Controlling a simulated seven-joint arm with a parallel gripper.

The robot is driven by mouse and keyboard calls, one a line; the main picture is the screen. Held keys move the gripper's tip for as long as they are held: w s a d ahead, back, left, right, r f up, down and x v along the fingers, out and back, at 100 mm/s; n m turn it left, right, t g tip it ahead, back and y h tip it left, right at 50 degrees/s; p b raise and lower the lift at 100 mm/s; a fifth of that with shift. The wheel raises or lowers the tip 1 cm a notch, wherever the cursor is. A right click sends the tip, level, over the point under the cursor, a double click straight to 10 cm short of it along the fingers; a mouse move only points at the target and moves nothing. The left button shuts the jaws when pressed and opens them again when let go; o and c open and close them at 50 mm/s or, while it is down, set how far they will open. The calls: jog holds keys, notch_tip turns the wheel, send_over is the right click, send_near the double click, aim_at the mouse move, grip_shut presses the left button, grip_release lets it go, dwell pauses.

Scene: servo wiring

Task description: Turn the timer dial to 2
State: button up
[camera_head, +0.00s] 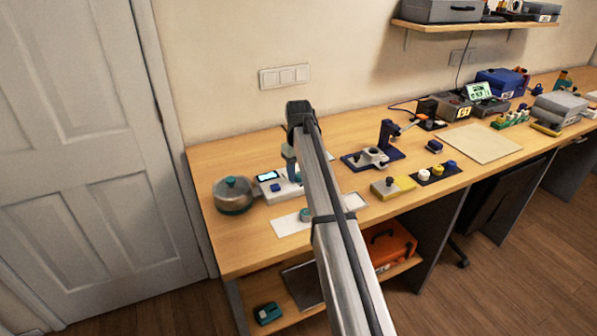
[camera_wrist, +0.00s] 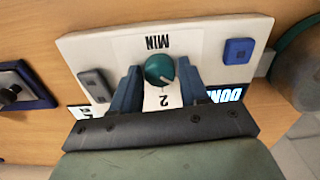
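The white timer panel (camera_wrist: 88,49) lies on the bench, tilted in the wrist view. It bears a round teal dial (camera_wrist: 158,69) with upside-down "MIN" lettering above it and an upside-down "2" below it. A small mark on the dial's edge seems to face the "2". A lit display (camera_wrist: 226,94) partly reads "DONE". My gripper (camera_wrist: 160,76) has one blue finger on each side of the dial, seemingly with narrow gaps. In the head view my arm hides much of the timer (camera_head: 270,189); my gripper (camera_head: 295,172) is over it.
The panel also has a blue button (camera_wrist: 238,50) and a grey switch (camera_wrist: 94,84). A round lidded pot (camera_head: 233,197) stands just left of the timer. A white sheet (camera_head: 287,224) lies in front. A blue stand (camera_head: 388,138) is to the right.

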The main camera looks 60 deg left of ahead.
jog(key=c, duration=0.7)
jog(key=shift+m, duration=0.4)
jog(key=m, duration=0.4)
jog(key=shift+m, duration=2.5)
jog(key=o, duration=1)
jog(key=shift+o, duration=0.2)
